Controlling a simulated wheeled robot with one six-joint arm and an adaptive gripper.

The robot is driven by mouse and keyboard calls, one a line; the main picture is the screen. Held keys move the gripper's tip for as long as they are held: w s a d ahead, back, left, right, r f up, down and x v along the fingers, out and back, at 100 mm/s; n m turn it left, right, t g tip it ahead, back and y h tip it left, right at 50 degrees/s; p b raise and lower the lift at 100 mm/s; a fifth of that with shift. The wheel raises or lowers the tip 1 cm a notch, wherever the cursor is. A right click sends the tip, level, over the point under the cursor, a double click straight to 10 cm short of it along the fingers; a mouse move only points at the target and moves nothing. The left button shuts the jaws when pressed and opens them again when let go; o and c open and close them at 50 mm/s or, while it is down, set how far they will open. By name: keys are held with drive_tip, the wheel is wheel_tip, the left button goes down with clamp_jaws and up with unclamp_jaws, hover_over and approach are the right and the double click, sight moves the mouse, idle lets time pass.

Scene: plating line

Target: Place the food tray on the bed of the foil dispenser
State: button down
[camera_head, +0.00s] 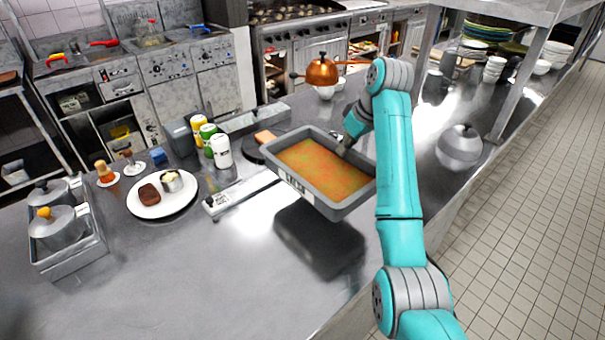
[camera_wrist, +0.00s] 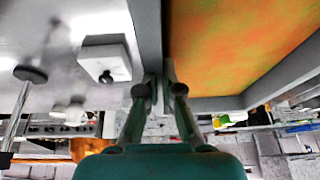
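The food tray (camera_head: 318,205) is a grey rectangular pan filled with orange-green food. It hangs above the counter, slightly tilted in the picture, with a dark shadow below it. My gripper (camera_head: 345,146) is shut on the tray's wall on the side by my arm. In the wrist view the fingers (camera_wrist: 160,80) pinch the grey tray wall (camera_wrist: 148,30), with food to the right. What looks like the foil dispenser (camera_head: 240,192) lies left of the tray, with a long bar in front and another behind. The tray and bottles hide part of its bed.
A white plate (camera_head: 140,207) with food, several bottles (camera_head: 221,152) and a grey box (camera_head: 181,138) stand to the left. Lidded pots (camera_head: 58,228) sit far left. A copper kettle (camera_head: 322,72) stands behind, and a metal dome (camera_head: 459,146) is right of my arm. The front counter is clear.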

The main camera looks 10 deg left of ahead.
wheel_tip(320, 180, down, 9)
drive_tip(key=shift+d+f, duration=0.1)
idle(0.4)
drive_tip(key=c, duration=1.7)
unclamp_jaws()
drive_tip(key=shift+f, duration=0.2)
drive_tip(key=shift+c, duration=0.2)
drive_tip(key=o, duration=0.4)
drive_tip(key=shift+r, duration=0.15)
